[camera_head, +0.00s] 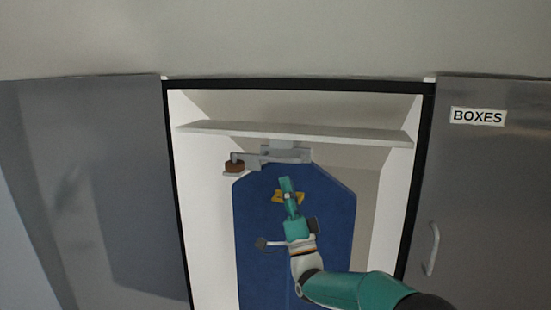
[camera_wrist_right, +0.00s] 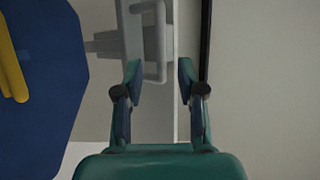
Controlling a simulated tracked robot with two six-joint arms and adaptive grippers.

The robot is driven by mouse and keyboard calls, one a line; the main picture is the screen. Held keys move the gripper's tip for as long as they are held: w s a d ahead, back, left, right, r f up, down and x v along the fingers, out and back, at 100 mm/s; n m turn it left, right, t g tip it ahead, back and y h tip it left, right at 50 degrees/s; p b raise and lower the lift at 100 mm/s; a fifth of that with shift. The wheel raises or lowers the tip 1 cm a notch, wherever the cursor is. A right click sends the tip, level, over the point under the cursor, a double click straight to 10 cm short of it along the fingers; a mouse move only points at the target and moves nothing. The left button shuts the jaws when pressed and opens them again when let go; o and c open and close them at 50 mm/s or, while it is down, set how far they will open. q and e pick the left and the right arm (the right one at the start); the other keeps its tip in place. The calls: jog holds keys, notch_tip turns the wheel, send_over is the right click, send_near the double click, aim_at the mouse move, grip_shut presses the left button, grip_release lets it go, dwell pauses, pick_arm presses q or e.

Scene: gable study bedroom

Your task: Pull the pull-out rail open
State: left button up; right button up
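The pull-out rail (camera_head: 285,155) is a grey metal fitting under the shelf, at the top of the cupboard opening. In the right wrist view its pale U-shaped handle (camera_wrist_right: 161,40) lies just ahead of my right gripper. My right gripper (camera_head: 286,181) reaches up in front of the blue hanging piece, below the rail. In the wrist view its two fingers (camera_wrist_right: 160,68) are spread apart with nothing clamped between them. The handle's near end shows between the fingertips, but I cannot tell whether they touch it. My left gripper is not in view.
A dark blue flat piece (camera_head: 250,225) with a yellow mark (camera_head: 277,196) hangs below the rail. A brown round object (camera_head: 235,166) is left of the rail. A white shelf (camera_head: 300,133) runs above. Grey doors flank the opening; the right one bears a BOXES label (camera_head: 478,116).

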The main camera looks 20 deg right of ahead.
aim_at(281, 160)
jog(key=p+x, duration=0.1)
jog(key=x, duration=0.6)
jog(key=shift+w+r, duration=0.2)
jog(key=shift+c, duration=0.2)
grip_shut()
